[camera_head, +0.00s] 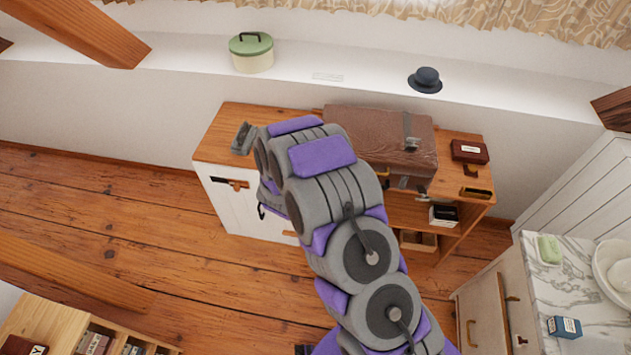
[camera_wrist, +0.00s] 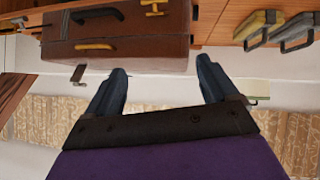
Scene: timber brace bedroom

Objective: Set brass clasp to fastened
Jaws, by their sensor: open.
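A brown suitcase (camera_head: 365,130) lies on the wooden cabinet. A metal clasp piece (camera_head: 411,132) stands out on its lid near the right end, with more metal fittings (camera_head: 404,182) on the front below it. In the wrist view, which looks upside down, the suitcase (camera_wrist: 140,48) shows a dark handle, a yellow brass bar (camera_wrist: 95,46) and a small metal flap (camera_wrist: 78,73) sticking out past the lid edge. I cannot tell which fitting is the brass clasp. My gripper (camera_wrist: 162,65) is open and empty, apart from the suitcase. In the head view my arm hides the gripper.
A dark red box (camera_head: 470,151) sits right of the suitcase. A green-lidded tin (camera_head: 251,52) and a dark hat (camera_head: 425,80) stand on the ledge behind. A marble-topped washstand (camera_head: 570,290) is at the right. Wooden floor (camera_head: 120,220) is open at the left.

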